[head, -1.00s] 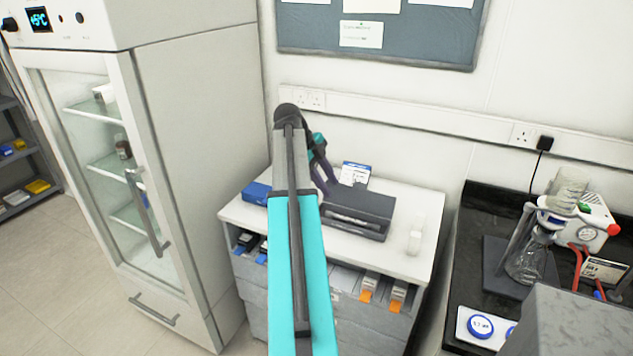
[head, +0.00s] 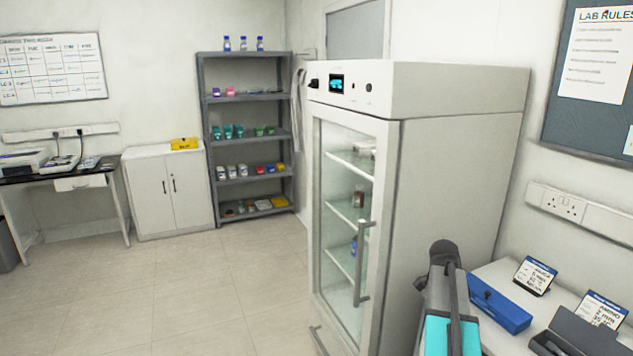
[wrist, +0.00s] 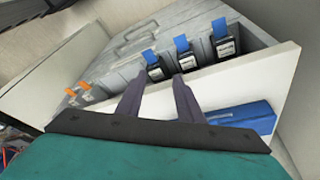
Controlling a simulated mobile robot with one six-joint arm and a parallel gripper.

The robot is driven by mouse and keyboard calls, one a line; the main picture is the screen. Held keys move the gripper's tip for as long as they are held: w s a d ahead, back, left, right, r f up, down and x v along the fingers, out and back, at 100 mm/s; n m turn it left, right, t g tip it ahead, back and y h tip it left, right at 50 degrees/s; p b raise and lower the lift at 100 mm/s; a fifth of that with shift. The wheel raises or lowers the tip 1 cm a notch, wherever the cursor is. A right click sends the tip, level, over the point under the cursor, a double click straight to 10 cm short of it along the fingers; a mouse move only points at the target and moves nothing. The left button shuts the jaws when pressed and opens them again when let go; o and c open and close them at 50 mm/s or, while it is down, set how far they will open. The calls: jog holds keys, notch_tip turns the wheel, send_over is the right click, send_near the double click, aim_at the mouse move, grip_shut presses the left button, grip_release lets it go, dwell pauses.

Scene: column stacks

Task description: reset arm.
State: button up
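My arm (head: 450,305), grey and teal, stands at the lower right of the head view in front of the fridge's side and the white-topped unit; my gripper is hidden there. In the wrist view my gripper (wrist: 158,88) has its two dark fingers apart with nothing between them. The fingers show over the white top (wrist: 265,82) of the unit, with black holders with blue tabs (wrist: 184,52) in slots beyond the tips. A blue box (wrist: 238,117) lies to the right of the fingers and also shows in the head view (head: 500,302).
A tall glass-door fridge (head: 455,170) stands just behind my arm. Two label cards (head: 535,275) and a dark device (head: 572,335) sit on the unit at right. Shelves (head: 248,140) and a white cabinet (head: 167,190) are farther back. The tiled floor (head: 190,285) at left is clear.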

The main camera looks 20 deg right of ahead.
jog(key=w+a+f+n+t, duration=0.1)
jog(key=w+a+f+n, duration=0.25)
jog(key=a, duration=0.35)
jog(key=w+a+f+n+y, duration=0.15)
jog(key=a+f+n, duration=0.25)
jog(key=a, duration=0.4)
jog(key=w+a+f+n+t, duration=0.1)
jog(key=w+a+f+n, duration=0.25)
jog(key=a, duration=0.35)
jog(key=s+a+f+n+y, duration=0.1)
jog(key=a+f+n, duration=0.3)
jog(key=a, duration=0.4)
jog(key=s+a+f+n, duration=0.1)
jog(key=a+f+n, duration=0.2)
jog(key=a+n, duration=0.35)
jog(key=s+a+f+n+y, duration=0.15)
jog(key=a+f, duration=0.25)
jog(key=a, duration=0.6)
jog(key=s+f+g, duration=0.2)
jog(key=s+f, duration=0.7)
jog(key=s, duration=0.4)
jog(key=s+f+n+g, duration=0.1)
jog(key=s+f+g, duration=0.2)
jog(key=s+f, duration=0.7)
jog(key=s, duration=0.3)
jog(key=shift+a+g+h+b, duration=0.3)
jog(key=shift+a+h+b, duration=0.1)
